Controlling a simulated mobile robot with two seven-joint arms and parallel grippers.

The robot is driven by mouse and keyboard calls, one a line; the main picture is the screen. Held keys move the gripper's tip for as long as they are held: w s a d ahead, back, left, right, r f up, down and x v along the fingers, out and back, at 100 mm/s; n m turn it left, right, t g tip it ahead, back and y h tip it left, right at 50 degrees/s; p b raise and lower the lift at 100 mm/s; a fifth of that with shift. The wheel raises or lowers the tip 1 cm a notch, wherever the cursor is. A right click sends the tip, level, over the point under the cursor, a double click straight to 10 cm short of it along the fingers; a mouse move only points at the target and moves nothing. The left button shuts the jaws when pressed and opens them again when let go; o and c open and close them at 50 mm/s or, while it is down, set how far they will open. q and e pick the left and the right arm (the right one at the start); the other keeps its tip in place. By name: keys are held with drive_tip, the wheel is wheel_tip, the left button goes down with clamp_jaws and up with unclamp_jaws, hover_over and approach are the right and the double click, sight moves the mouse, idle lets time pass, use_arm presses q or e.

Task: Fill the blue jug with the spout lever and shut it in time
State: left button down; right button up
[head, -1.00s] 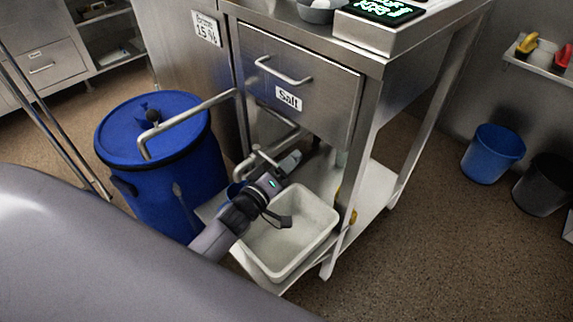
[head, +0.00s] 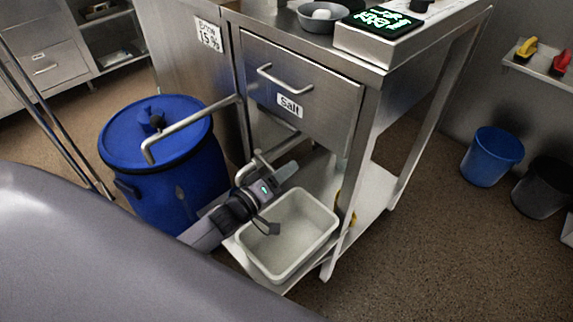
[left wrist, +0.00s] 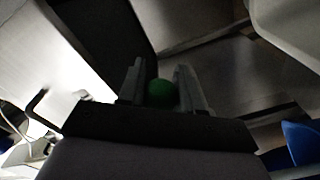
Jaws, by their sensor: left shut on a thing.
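My left gripper (head: 286,172) reaches in under the steel bench, beside a bent metal pipe (head: 268,160) that looks like the spout. In the left wrist view its two fingers (left wrist: 160,88) are closed on a round green knob (left wrist: 161,93), which looks like the lever's end. The rest of the lever is hidden. I cannot make out the blue jug in the head view; my arm covers the area below the pipe. A blue shape (left wrist: 301,143) shows at the lower right of the left wrist view, but I cannot tell what it is. My right gripper is out of view.
A blue drum (head: 150,128) stands left of the bench, with a curved pipe (head: 190,128) in front of it. A white tub (head: 322,243) sits on the low shelf below my gripper. The salt drawer (head: 335,92) is above. Blue (head: 490,157) and black (head: 541,188) bins stand right.

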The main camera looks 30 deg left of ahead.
use_arm(q)
drive_tip(key=shift+s+a+r+m+g+h, duration=0.15)
drive_tip(key=shift+s+m+g+h, duration=0.2)
drive_tip(key=shift+m+h, duration=0.45)
drive_tip(key=shift+s+a+m+g+h+p, duration=0.15)
drive_tip(key=shift+s+m+g+h+p, duration=0.3)
drive_tip(key=shift+h, duration=0.65)
drive_tip(key=shift+s, duration=0.15)
drive_tip(key=c, duration=0.8)
unclamp_jaws()
drive_tip(key=shift+s+a, duration=0.35)
drive_tip(key=shift+s, duration=0.1)
drive_tip(key=shift+p+v, duration=0.35)
drive_tip(key=shift+v, duration=2.7)
